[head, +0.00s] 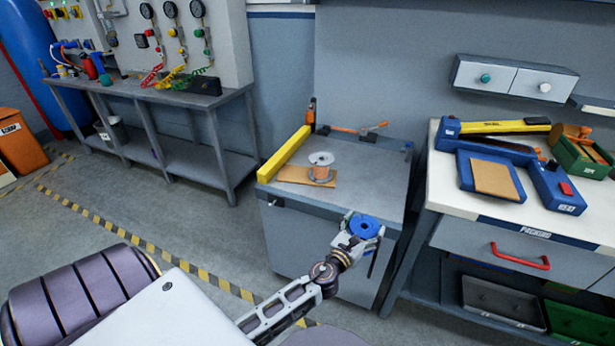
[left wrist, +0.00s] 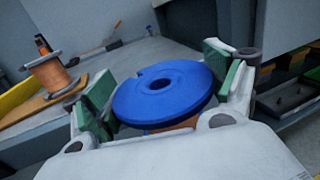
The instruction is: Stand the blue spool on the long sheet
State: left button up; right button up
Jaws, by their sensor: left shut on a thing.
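My left gripper (head: 352,236) is shut on the blue spool (head: 364,226) and holds it at the front edge of the grey-topped bench (head: 372,175). In the left wrist view the blue spool (left wrist: 163,92) shows its round flange and centre hole, tilted, between the green finger pads of the left gripper (left wrist: 160,90). Some brown shows under the flange; the rest of the spool is hidden. A long brown sheet (head: 292,174) lies flat on the bench, beyond and left of the gripper. A copper-coloured spool (head: 321,170) stands at its right part. My right gripper is not in view.
A yellow bar (head: 284,154) runs along the bench's left edge, beside the sheet. An orange-handled tool (head: 345,130) lies at the back. The bench top right of the copper spool is clear. A white-topped packing table (head: 453,190) stands to the right.

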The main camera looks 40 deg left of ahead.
aim_at(295, 173)
jog(key=k+j+z, duration=0.2)
jog(key=j, duration=0.35)
jog(key=k+j+z, duration=0.1)
jog(key=j+z, duration=0.15)
jog(key=j, duration=0.25)
jog(key=k+j+z, duration=0.2)
jog(key=j, duration=0.3)
jog(key=k+j+z, duration=0.2)
jog(key=j, duration=0.25)
jog(key=k+j+z, duration=0.6)
jog(key=j, duration=0.3)
jog(key=k+j+z, duration=0.3)
jog(key=k+j, duration=0.25)
